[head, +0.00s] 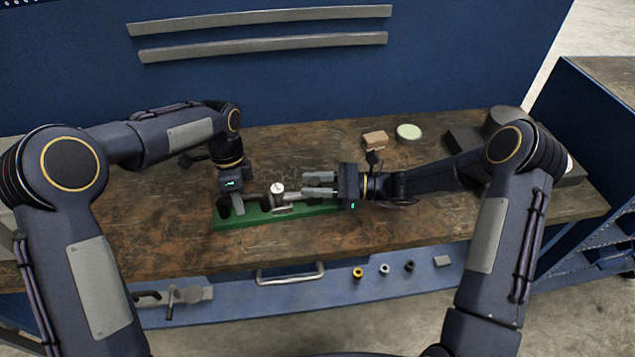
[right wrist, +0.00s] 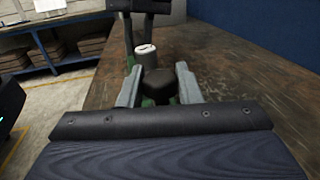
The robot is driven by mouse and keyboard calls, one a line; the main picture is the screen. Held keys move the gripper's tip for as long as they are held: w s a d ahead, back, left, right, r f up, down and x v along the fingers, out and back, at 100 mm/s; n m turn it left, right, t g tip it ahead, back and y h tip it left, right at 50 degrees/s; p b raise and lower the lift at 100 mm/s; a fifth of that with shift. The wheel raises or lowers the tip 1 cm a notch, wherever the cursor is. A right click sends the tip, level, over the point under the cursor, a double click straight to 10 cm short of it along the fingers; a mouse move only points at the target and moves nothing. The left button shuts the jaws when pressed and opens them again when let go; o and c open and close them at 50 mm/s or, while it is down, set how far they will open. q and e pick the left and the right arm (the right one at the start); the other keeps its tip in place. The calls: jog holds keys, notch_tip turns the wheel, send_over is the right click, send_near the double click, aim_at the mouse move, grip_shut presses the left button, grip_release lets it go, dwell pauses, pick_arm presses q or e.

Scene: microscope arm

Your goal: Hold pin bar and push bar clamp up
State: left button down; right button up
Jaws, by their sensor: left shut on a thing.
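A green base (head: 232,220) lies on the workbench and carries a metal clamp piece (head: 280,201) with a round white-topped post (head: 278,188). My left gripper (head: 238,207) points down at the left part of the base and is shut on what seems to be the pin bar, mostly hidden by the fingers. My right gripper (head: 318,184) lies level above the base, pointing left at the clamp piece, its fingers apart. In the right wrist view, a dark block (right wrist: 158,84) shows between the open fingers (right wrist: 158,92), with the white-topped post beyond it.
A brown block (head: 375,139) and a pale green round dish (head: 408,132) lie at the back of the bench. A dark device (head: 470,136) stands at the right. Several small parts sit on the blue front ledge (head: 330,289). The bench's front right is clear.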

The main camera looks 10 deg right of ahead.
jog(key=o, duration=0.3)
jog(key=shift+o, duration=0.2)
jog(key=shift+d, duration=0.15)
jog(key=d, duration=0.4)
jog(key=s+d, duration=0.1)
jog(key=d, duration=0.2)
jog(key=s+d, duration=0.1)
jog(key=d, duration=0.3)
jog(key=shift+s+d, duration=0.15)
jog(key=shift+d, duration=0.15)
pick_arm(q)
jog(key=c, duration=1.2)
grip_release()
jog(key=shift+o, duration=0.2)
jog(key=shift+r, duration=0.1)
